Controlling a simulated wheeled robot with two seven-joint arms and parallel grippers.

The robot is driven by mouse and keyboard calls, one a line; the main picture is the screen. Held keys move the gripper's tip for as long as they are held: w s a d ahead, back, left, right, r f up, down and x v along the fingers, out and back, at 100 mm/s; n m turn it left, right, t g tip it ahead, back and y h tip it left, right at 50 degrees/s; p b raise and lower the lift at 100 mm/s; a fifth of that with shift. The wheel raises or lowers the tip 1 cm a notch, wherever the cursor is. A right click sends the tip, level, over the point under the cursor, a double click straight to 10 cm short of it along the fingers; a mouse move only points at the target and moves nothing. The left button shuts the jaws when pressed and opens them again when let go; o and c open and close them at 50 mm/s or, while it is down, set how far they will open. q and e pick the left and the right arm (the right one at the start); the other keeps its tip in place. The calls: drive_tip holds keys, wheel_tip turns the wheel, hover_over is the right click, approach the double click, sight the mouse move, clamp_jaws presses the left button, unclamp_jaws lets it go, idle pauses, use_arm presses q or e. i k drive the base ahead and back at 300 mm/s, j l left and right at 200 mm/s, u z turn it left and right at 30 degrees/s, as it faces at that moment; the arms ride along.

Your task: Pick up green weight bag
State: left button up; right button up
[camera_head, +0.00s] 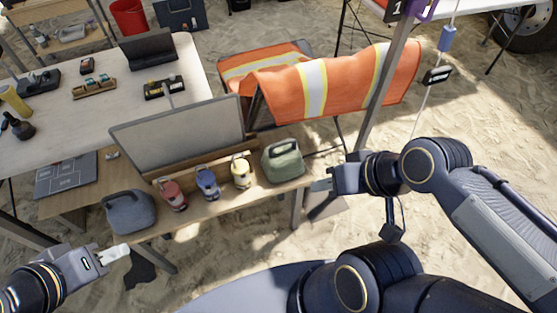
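The green weight bag (284,163) stands upright at the right end of a low wooden shelf (225,199). It is a squat, pale green bag with a dark handle on top. My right gripper (321,187) is just right of and a little in front of the bag, apart from it in the picture. Its finger gap cannot be made out. My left gripper (117,252) is at the lower left, in front of the shelf's left end, away from the green bag. It appears empty, and its finger opening is unclear.
A grey-blue bag (130,212) and red (173,195), blue (207,184) and yellow (241,172) containers share the shelf. A grey panel (178,133) stands behind. An orange vest (335,84) hangs over a chair behind the bag. A metal pole (386,85) rises at right.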

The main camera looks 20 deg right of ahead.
sight(281, 161)
drive_tip(key=u, duration=1.1)
drive_tip(key=k+l+u, duration=0.1)
drive_tip(key=l+u, duration=0.4)
drive_tip(key=k+l+u, duration=0.1)
drive_tip(key=l+u, duration=0.15)
drive_tip(key=u, duration=0.25)
drive_tip(key=k+l+u, duration=0.2)
drive_tip(key=u, duration=0.3)
drive_tip(key=k+l+u, duration=0.15)
drive_tip(key=k+l, duration=0.3)
drive_tip(key=k+l+u, duration=0.15)
drive_tip(key=k+l, duration=0.2)
drive_tip(key=k, duration=0.2)
drive_tip(key=k+l, duration=0.3)
drive_tip(key=l, duration=0.2)
